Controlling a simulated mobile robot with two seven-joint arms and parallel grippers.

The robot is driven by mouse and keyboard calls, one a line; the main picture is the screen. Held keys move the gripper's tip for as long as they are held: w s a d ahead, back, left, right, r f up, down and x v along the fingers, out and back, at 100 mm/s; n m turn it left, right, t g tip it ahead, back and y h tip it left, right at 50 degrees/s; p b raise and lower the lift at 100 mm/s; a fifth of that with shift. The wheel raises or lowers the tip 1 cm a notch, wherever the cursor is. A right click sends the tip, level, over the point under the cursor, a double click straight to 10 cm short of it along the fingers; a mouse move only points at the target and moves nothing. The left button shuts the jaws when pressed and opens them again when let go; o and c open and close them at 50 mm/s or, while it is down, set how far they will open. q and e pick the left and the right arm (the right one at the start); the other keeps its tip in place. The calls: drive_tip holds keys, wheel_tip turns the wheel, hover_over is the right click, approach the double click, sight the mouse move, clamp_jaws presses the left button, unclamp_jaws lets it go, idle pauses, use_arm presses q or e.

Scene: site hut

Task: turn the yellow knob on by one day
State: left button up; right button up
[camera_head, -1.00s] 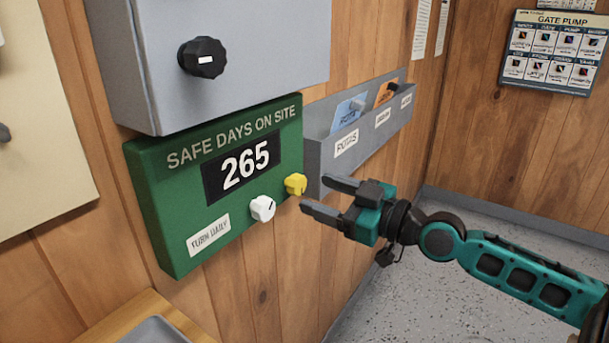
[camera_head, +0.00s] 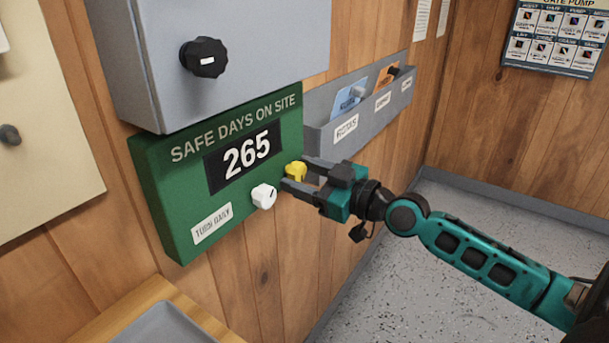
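The yellow knob (camera_head: 294,171) is on the right side of the green "SAFE DAYS ON SITE" board (camera_head: 167,180). The board's display (camera_head: 246,155) reads 265. A white knob (camera_head: 263,196) sits to the lower left of the yellow one, and a "TURN DAILY" label (camera_head: 212,223) is further left. My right gripper (camera_head: 294,174) is open, its fingertips at the yellow knob, one above and one below it in the picture. I cannot tell whether they touch it. My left gripper is not in view.
A grey box with a black knob (camera_head: 204,57) is above the board. A grey wall rack (camera_head: 330,130) with cards is just behind my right gripper. A wooden ledge with a grey tray (camera_head: 168,330) is below. A gate pump poster (camera_head: 556,38) hangs at the right.

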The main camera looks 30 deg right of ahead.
drive_tip(key=c, duration=0.8)
drive_tip(key=shift+c, duration=0.2)
drive_tip(key=shift+m, duration=1.3)
drive_tip(key=shift+a+m+p, duration=0.1)
drive_tip(key=shift+m+p, duration=0.45)
drive_tip(key=shift+m, duration=1.75)
drive_tip(key=o, duration=1.1)
drive_tip(key=shift+c, duration=0.2)
drive_tip(key=shift+s, duration=0.15)
